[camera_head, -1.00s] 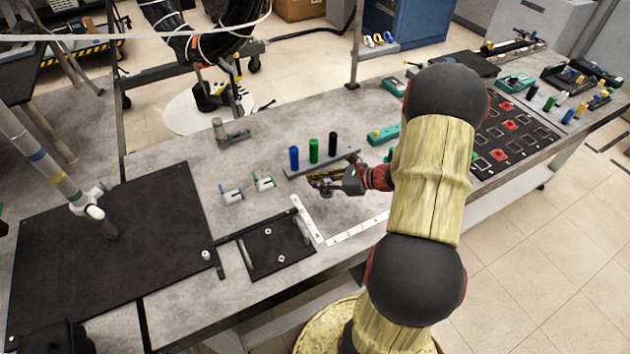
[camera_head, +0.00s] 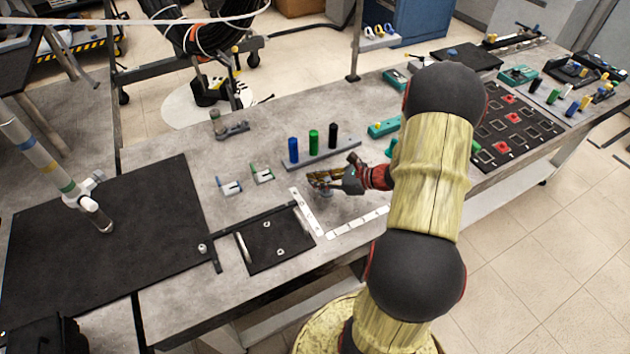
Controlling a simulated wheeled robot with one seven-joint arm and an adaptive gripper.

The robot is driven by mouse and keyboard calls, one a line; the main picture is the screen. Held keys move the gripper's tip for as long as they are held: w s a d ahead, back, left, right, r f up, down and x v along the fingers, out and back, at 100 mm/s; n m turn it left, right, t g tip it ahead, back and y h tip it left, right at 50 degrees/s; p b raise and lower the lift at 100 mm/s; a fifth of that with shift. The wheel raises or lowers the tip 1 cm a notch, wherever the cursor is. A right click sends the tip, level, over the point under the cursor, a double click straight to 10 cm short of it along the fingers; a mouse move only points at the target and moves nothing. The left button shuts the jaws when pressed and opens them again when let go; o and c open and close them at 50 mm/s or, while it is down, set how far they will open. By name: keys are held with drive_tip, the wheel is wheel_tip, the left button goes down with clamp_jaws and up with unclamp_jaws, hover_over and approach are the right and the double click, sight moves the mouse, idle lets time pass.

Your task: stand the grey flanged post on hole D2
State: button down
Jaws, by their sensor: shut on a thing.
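My gripper (camera_head: 326,182) is low over the grey hole area, inside the corner of the white marked strips (camera_head: 340,229). It is shut on a small grey piece (camera_head: 326,194) that looks like the flanged post. Its lower part shows just under the fingers and seems upright. The fingers hide its upper part. The flange and any contact with the surface are too small to tell. Hole D2 cannot be picked out, since the strip letters are unreadable and my gripper covers part of the area.
A rail with blue (camera_head: 293,149), green (camera_head: 313,142) and black (camera_head: 333,135) posts stands just behind my gripper.

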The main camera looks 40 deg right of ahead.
drive_tip(key=shift+f, duration=0.5)
idle(0.3)
drive_tip(key=c, duration=1.7)
unclamp_jaws()
drive_tip(key=shift+o, duration=0.2)
drive_tip(key=v, duration=1.2)
